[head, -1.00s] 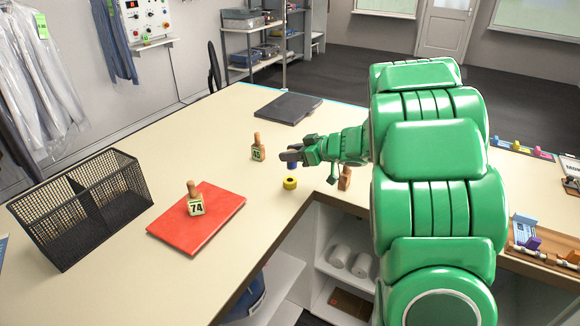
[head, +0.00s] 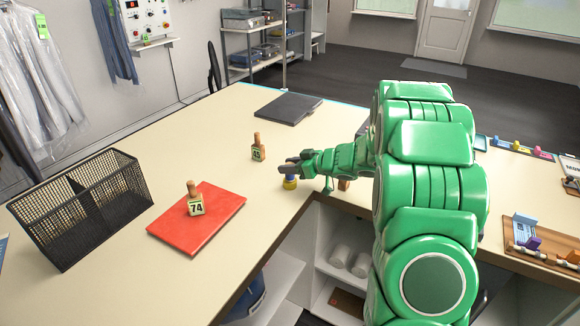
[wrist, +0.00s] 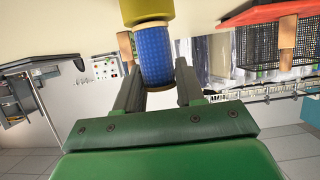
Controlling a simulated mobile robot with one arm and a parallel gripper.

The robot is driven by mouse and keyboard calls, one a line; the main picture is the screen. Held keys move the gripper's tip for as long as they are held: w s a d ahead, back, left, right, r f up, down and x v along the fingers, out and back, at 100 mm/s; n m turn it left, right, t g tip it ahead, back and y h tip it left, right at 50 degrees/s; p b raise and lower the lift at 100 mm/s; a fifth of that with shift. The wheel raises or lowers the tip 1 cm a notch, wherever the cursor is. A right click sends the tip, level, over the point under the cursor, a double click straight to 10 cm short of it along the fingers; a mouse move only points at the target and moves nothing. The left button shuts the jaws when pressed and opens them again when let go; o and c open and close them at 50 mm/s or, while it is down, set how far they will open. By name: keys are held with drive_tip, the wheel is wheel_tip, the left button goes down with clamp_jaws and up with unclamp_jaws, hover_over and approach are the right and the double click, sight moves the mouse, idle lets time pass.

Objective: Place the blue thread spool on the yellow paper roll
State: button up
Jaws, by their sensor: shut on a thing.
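The blue thread spool (wrist: 153,56) is held between the two fingers of my gripper (wrist: 158,86), seen in the wrist view, where the picture is upside down. The yellow paper roll (wrist: 146,10) shows at the spool's far end, in line with it; the two look to be touching or nearly so. In the head view, my gripper (head: 287,167) is just above the yellow paper roll (head: 290,184) on the table. Only a small blue part of the spool (head: 291,177) shows there, right over the roll.
A numbered wooden stamp (head: 258,148) stands left of and behind the roll. Another stamp (head: 195,203) stands on a red folder (head: 215,228). A black mesh basket (head: 90,205) is at left, and a dark folder (head: 288,108) lies behind. The table edge is close in front of the roll.

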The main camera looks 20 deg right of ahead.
drive_tip(key=shift+f, duration=0.1)
drive_tip(key=o, duration=1)
drive_tip(key=shift+o, duration=0.2)
drive_tip(key=v, duration=1.2)
